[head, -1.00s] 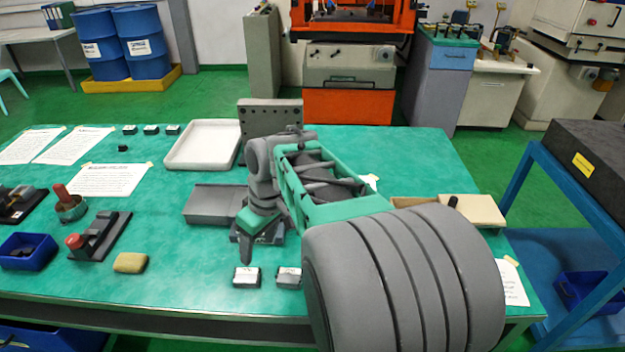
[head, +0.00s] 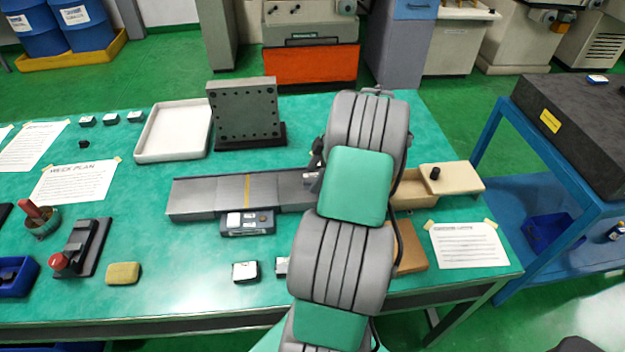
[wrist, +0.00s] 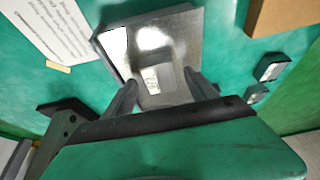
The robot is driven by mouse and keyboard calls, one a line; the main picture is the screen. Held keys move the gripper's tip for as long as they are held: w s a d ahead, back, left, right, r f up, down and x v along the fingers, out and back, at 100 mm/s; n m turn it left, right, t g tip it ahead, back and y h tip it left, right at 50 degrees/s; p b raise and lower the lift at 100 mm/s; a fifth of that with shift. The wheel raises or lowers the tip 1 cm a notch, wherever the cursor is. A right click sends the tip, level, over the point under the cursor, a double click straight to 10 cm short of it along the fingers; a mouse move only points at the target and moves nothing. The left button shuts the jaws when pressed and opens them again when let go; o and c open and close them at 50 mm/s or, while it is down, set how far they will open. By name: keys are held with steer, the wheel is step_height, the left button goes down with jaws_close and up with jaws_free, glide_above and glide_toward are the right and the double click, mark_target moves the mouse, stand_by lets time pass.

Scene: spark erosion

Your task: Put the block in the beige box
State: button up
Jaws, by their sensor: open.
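A small grey block with a pale label (wrist: 152,79) lies on a shiny metal surface (wrist: 178,28) in the wrist view. My gripper (wrist: 162,92) is open over that surface, with one finger on each side of the block. I cannot tell if the fingers touch it. The beige box (head: 414,203) stands at the right of the table, partly hidden by my arm. Its pale lid (head: 458,178) with a black knob sits towards its right side.
A brown box (head: 410,246) lies in front of the beige box; part of it shows in the wrist view (wrist: 284,14). Small white-topped pieces (head: 245,271) lie near the front edge. A drilled angle plate (head: 245,112) and a white tray (head: 172,131) stand behind.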

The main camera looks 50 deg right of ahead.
steer(key=shift+c, duration=0.5)
jaws_close()
stand_by(0.5)
